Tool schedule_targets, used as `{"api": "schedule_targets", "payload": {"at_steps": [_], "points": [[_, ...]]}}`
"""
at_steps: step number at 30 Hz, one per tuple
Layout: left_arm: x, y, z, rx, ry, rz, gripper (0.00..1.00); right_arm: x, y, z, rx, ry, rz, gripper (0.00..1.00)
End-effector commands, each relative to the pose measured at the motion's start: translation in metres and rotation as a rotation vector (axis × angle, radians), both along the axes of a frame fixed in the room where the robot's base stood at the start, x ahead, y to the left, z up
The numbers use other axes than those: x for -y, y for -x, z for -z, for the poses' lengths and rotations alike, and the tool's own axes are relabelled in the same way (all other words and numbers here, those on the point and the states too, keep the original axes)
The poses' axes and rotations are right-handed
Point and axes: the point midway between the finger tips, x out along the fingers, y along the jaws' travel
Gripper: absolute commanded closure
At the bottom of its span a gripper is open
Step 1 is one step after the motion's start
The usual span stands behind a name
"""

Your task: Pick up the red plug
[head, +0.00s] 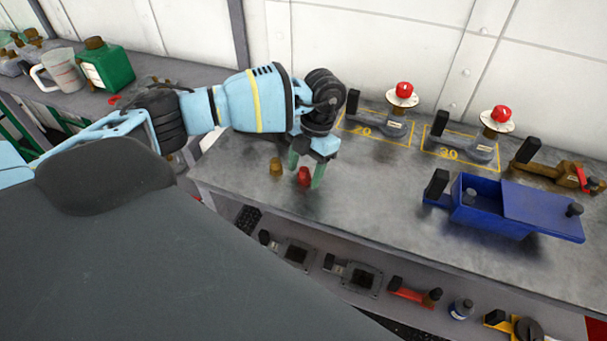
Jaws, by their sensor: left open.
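The red plug (304,177) stands on the grey worktop near its front left edge. My left gripper (305,172) is over it with its greenish fingers pointing down, one on each side of the plug. The jaws are open, and I cannot tell whether either finger touches the plug. A brass-coloured plug (276,167) stands just to the left of the gripper. My right gripper is not in view.
Two valves with red knobs (404,90) (501,114) stand behind on yellow-marked spots. A blue box (480,205) with a lid sits to the right. A lower shelf (330,285) holds several parts. A green canister (107,66) stands on the left bench.

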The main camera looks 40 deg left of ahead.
Motion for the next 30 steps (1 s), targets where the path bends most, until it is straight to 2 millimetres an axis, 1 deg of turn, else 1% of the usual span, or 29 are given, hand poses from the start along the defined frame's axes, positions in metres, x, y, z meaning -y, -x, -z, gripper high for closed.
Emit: {"api": "schedule_targets", "payload": {"at_steps": [5, 16, 17, 25, 30], "points": [[0.0, 0.0, 0.0, 0.0, 0.0, 0.0, 0.43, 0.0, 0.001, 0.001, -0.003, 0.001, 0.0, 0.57], [0.0, 0.0, 0.0, 0.001, 0.001, 0.0, 0.92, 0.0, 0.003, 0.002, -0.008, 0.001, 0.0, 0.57], [0.0, 0.0, -0.001, 0.001, 0.001, 0.0, 0.93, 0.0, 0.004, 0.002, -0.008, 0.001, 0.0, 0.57], [0.0, -0.001, -0.002, 0.002, 0.001, 0.0, 0.93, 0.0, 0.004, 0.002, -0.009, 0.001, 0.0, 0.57], [0.0, -0.001, -0.013, 0.004, 0.003, -0.001, 0.93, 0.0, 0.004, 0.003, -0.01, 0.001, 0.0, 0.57]]}}
